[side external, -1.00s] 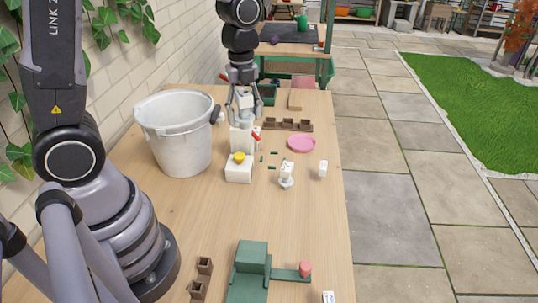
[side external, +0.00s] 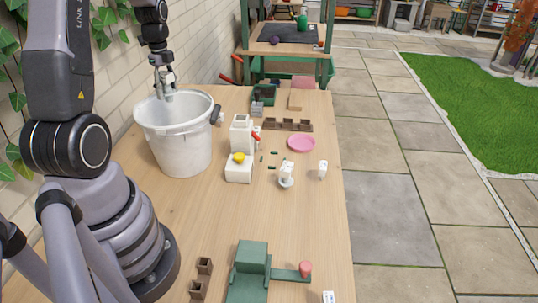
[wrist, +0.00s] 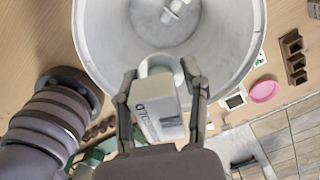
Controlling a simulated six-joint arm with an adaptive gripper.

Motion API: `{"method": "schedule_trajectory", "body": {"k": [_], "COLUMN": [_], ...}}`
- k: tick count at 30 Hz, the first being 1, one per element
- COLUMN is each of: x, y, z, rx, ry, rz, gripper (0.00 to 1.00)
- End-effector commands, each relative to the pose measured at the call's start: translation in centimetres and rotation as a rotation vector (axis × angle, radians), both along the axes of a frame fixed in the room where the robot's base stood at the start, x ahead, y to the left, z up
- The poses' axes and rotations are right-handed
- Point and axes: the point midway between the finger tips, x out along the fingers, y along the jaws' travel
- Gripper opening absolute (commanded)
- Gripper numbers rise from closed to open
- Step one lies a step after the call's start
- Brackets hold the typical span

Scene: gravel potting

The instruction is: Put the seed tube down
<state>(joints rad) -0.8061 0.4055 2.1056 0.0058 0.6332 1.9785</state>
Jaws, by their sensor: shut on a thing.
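My gripper (side external: 165,88) is over the mouth of the large pale bucket (side external: 178,148) at the left of the table. In the wrist view my gripper (wrist: 160,80) is shut on a white, boxy piece with dark lettering and a rounded, ring-like end (wrist: 157,112). I cannot tell for sure that it is the seed tube. The bucket (wrist: 240,40) opens beneath it. In the side view the piece is small and its lower end is hard to make out against the rim.
A white block with a dark opening (side external: 241,137) stands right of the bucket, behind a white box with a yellow knob (side external: 239,170). A pink dish (side external: 301,143), a brown pot strip (side external: 288,125) and a green press (side external: 250,270) are further around.

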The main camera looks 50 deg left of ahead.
Motion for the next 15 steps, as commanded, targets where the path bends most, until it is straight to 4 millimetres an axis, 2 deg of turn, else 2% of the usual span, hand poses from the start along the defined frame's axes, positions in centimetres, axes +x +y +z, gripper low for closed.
{"method": "schedule_trajectory", "body": {"k": [1, 6, 15], "x": [-0.1, 0.0, -0.1], "y": [-0.1, -0.1, -0.2], "z": [-1.3, -4.9, -10.2], "rx": [-0.005, -0.004, -0.005], "ry": [0.005, 0.005, 0.004], "rz": [0.000, -0.001, -0.001], "gripper": [0.08, 0.08, 0.08]}}
